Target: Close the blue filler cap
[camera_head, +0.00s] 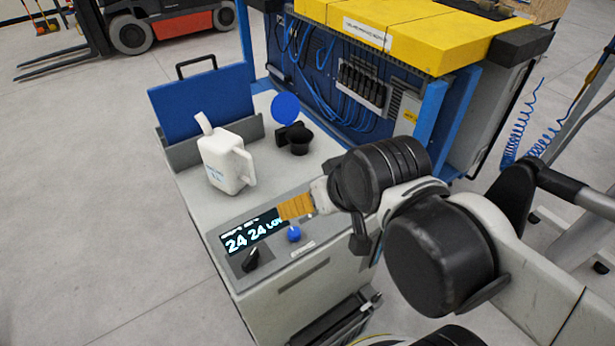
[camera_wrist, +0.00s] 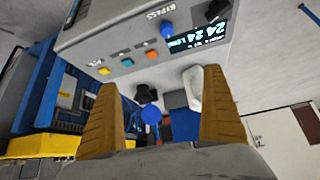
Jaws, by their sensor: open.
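The blue filler cap (camera_head: 285,108) is a round disc standing up, open, at the back of the grey machine top. It is beside the black filler neck (camera_head: 299,139), whose top is uncovered. The cap also shows in the wrist view (camera_wrist: 151,115), below the black neck (camera_wrist: 147,94), in a picture that looks upside down. My gripper (camera_head: 296,207) has tan fingers and is over the front of the machine, near the display, apart from the cap. In the wrist view my gripper (camera_wrist: 160,80) is open with nothing between its fingers.
A white jug (camera_head: 227,160) stands on the machine top, left of the neck. A blue panel (camera_head: 205,100) rises from a grey holder behind it. The display (camera_head: 250,232), a black knob (camera_head: 252,259) and a blue button (camera_head: 294,234) are at the front. A yellow-topped blue cabinet (camera_head: 400,30) stands behind.

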